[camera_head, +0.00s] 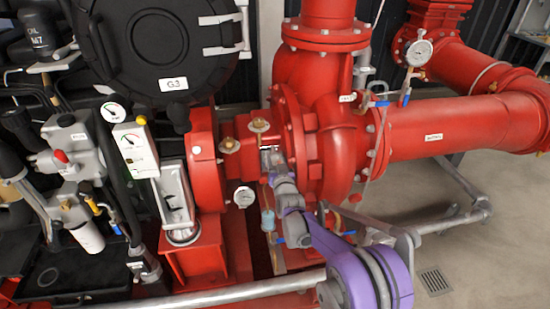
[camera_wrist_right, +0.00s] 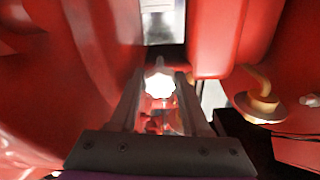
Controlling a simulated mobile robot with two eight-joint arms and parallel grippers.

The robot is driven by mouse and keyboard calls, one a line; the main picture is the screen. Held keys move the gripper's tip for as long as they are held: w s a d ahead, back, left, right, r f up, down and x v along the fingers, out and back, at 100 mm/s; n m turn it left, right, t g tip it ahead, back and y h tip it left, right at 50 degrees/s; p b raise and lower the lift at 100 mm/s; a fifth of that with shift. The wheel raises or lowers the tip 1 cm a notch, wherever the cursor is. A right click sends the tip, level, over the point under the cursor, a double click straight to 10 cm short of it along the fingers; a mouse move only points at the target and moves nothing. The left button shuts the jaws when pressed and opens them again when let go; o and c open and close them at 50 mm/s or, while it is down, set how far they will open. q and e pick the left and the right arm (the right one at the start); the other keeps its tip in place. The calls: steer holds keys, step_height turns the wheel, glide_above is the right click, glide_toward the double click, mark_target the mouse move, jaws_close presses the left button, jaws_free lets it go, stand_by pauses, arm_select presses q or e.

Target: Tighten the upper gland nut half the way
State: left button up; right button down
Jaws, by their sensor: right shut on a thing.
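My right gripper (camera_head: 270,158) reaches in between the red bearing housing and the red pump casing (camera_head: 328,130). In the right wrist view, its two fingers (camera_wrist_right: 159,90) stand on either side of a bright, overexposed, scalloped nut (camera_wrist_right: 158,82), which I take to be the upper gland nut. The gripper is shut on it. In the head view the nut is hidden by my gripper and the housing, and its thread is not clear. No second gland nut can be made out. My left gripper is not in view.
A brass cup (camera_head: 258,125) sits on the housing close to my right gripper; a brass fitting (camera_wrist_right: 258,108) shows at right in the wrist view. Red walls crowd the gripper on both sides. Open floor (camera_head: 480,240) lies at right.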

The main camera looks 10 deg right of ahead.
steer(key=m, duration=0.6)
steer(key=m+p, duration=0.1)
steer(key=m, duration=0.5)
steer(key=shift+m, duration=0.3)
stand_by(0.4)
steer(key=shift+c, duration=1.8)
jaws_free()
steer(key=s, duration=1.1)
steer(key=shift+p, duration=0.35)
